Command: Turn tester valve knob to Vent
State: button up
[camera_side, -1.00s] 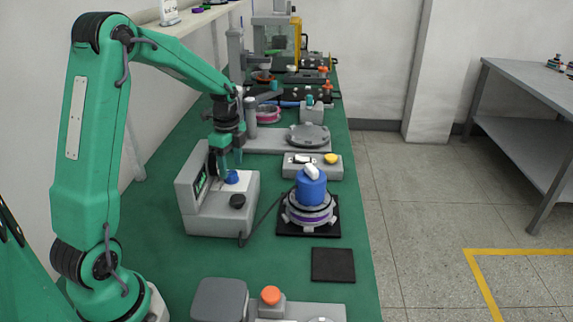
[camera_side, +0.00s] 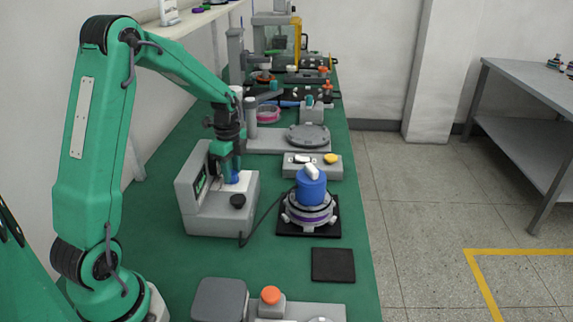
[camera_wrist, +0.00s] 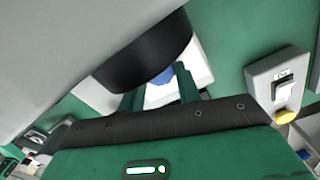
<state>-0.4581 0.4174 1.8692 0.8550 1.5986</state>
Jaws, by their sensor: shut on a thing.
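The tester (camera_side: 215,212) is a grey box with a tilted screen panel, standing on the green bench at the left. Its blue valve knob (camera_side: 234,178) sits on a white plate on top, behind a black knob (camera_side: 238,200). My gripper (camera_side: 229,178) is down at the blue knob with its fingers shut on it. In the wrist view my green fingers (camera_wrist: 158,92) stand on either side of the blue knob (camera_wrist: 160,77), which shows only in part. A large black round part hides much of it there. The knob's pointer and labels cannot be read.
A blue-topped motor (camera_side: 311,190) stands on a black mat right of the tester, joined to it by a dark cable. A switch box (camera_side: 312,166) with a yellow button is behind it. An empty black pad (camera_side: 333,265) lies in front.

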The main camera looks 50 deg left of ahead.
jog(key=shift+n, duration=0.3)
jog(key=n, duration=0.3)
jog(key=shift+n, duration=1.7)
jog(key=shift+w, duration=0.1)
jog(key=o, duration=1)
jog(key=shift+c, duration=0.2)
